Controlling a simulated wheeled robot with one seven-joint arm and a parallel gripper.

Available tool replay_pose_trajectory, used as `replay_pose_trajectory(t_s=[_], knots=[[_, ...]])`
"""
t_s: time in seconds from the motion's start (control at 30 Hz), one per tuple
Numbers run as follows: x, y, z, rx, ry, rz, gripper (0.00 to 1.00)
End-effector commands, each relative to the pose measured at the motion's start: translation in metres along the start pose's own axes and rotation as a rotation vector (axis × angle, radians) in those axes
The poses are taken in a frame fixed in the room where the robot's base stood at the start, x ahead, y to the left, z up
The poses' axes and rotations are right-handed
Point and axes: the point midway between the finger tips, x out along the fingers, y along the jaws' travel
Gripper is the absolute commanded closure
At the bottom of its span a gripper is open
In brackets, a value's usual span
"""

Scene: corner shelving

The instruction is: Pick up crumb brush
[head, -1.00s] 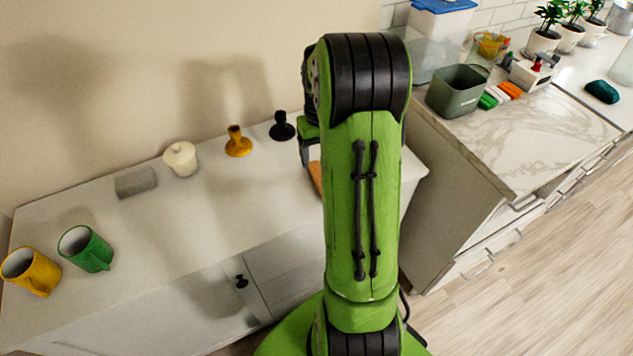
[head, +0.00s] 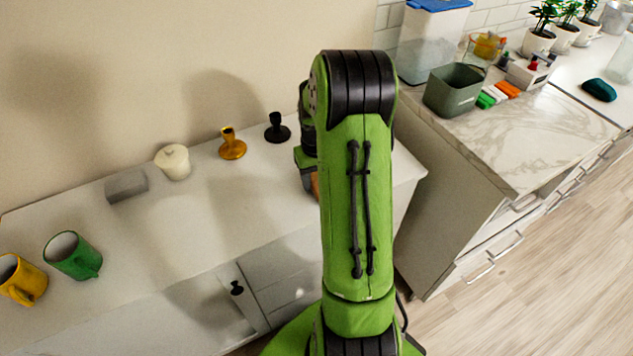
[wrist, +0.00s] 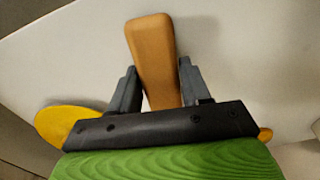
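A tan-brown wooden piece, apparently the crumb brush's handle (wrist: 152,50), stands out between the fingers of my gripper (wrist: 157,84) in the wrist view. One dark finger is on each side of it, with narrow gaps showing, so the gripper looks open around it. The lower part of the piece is hidden behind the gripper body. In the head view only a small orange-brown bit of it (head: 315,186) shows beside my arm, at the right part of the white counter (head: 240,200). My arm hides most of the gripper there.
A black stand (head: 278,130), orange stand (head: 232,147), cream jar (head: 173,163) and grey block (head: 126,186) line the wall. Green (head: 72,256) and yellow (head: 20,280) mugs stand left. A yellow rounded thing (wrist: 62,124) shows beside my gripper. The counter's middle is clear.

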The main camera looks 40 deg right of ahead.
Motion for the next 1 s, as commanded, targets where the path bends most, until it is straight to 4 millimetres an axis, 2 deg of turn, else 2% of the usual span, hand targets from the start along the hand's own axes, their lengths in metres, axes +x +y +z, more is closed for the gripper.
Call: replay_pose_trajectory(t_s=[0.03,0.13,0.37,0.47,0.6,0.73,0.83,1.0], knots=[[0.000,0.000,0.000,0.000,0.000,0.000,0.71],[0.000,0.000,0.000,0.000,0.001,0.000,0.85],[-0.003,0.000,-0.001,0.000,0.002,0.001,0.85],[-0.021,0.000,-0.001,0.000,0.005,0.002,0.85],[-0.059,0.001,-0.001,0.000,0.007,0.003,0.85],[-0.087,0.000,-0.001,-0.001,0.005,0.001,0.85],[-0.098,0.000,-0.001,-0.001,0.002,0.000,0.85],[-0.101,0.000,0.000,-0.001,0.000,0.000,0.85]])
